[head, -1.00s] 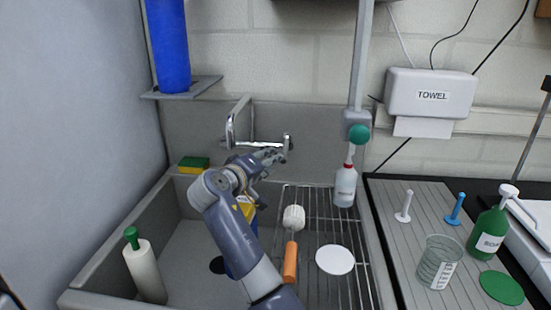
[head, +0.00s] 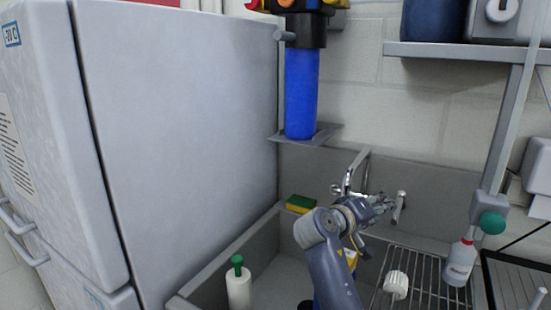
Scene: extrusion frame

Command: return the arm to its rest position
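One arm of mine, which I take to be the left, rises from the bottom of the head view, right of centre. Its gripper (head: 384,206) points right over the back of the sink, in front of the metal faucet (head: 362,170). I see nothing clearly held in it. The fingers are small and overlap the faucet in the picture, so I cannot tell whether they are open or shut, or whether they touch the faucet. My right gripper is not in view.
The sink (head: 190,300) holds a white bottle with a green cap (head: 239,287). A yellow-green sponge (head: 300,204) lies on its back rim. A wire rack (head: 425,270) bears a white-headed brush (head: 396,284) and a wash bottle (head: 460,262). A tall freezer (head: 180,130) stands left.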

